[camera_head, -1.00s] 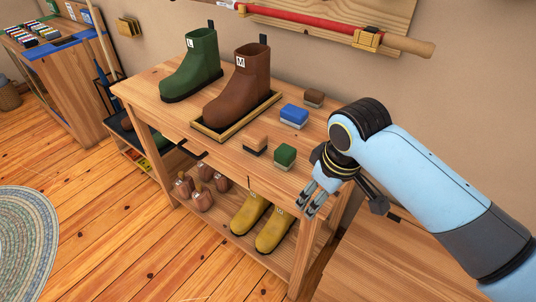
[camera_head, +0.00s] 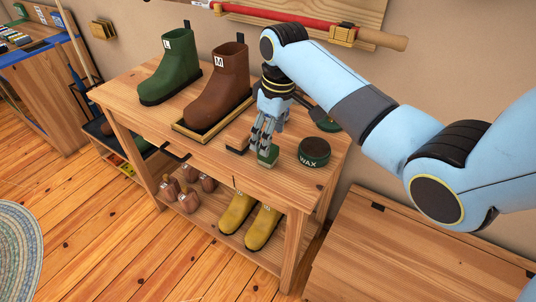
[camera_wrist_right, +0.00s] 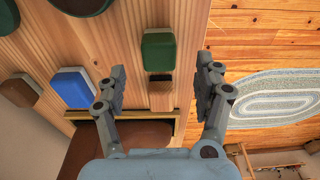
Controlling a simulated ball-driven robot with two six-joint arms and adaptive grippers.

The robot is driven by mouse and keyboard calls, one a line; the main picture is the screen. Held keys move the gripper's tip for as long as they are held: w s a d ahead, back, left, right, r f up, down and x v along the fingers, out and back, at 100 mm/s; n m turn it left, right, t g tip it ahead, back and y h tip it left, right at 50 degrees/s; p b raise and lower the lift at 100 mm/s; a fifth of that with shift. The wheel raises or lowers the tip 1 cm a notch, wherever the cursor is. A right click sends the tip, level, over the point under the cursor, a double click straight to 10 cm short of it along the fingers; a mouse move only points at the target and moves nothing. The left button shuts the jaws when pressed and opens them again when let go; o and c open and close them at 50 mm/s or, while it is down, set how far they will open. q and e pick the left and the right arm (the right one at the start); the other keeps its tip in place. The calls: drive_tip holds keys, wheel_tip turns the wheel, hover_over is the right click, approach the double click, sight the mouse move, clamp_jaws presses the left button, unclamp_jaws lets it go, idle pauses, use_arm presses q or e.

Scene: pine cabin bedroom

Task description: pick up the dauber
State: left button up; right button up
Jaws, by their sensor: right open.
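A small green-topped block (camera_head: 268,157), which may be the dauber, stands on the wooden bench near its front edge. My right gripper (camera_head: 264,148) is over it, pointing down. In the right wrist view the green block (camera_wrist_right: 159,52) lies between the lines of the two open fingers (camera_wrist_right: 162,72), with clear space on both sides. No finger visibly touches it. My left gripper is not in view.
A round WAX tin (camera_head: 314,152) stands close right of the gripper. A blue block (camera_wrist_right: 72,87) and a brown block (camera_wrist_right: 20,91) stand nearby. A brown boot (camera_head: 217,85) in a tray and a green boot (camera_head: 164,68) stand left. Yellow boots (camera_head: 238,212) are below.

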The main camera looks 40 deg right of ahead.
drive_tip(key=f, duration=0.6)
drive_tip(key=shift+w+a, duration=0.1)
drive_tip(key=shift+w, duration=0.3)
drive_tip(key=shift+c, duration=0.2)
drive_tip(key=c, duration=1.2)
drive_tip(key=shift+r, duration=0.4)
drive_tip(key=shift+c, duration=0.2)
drive_tip(key=r, duration=0.3)
drive_tip(key=shift+s+d+r, duration=0.2)
drive_tip(key=shift+s+r, duration=0.15)
drive_tip(key=s+d+r+p, duration=0.1)
drive_tip(key=s+d+r, duration=0.3)
drive_tip(key=s, duration=0.6)
wheel_tip(320, 180, up, 2)
drive_tip(key=shift+r, duration=0.25)
drive_tip(key=shift+d, duration=0.1)
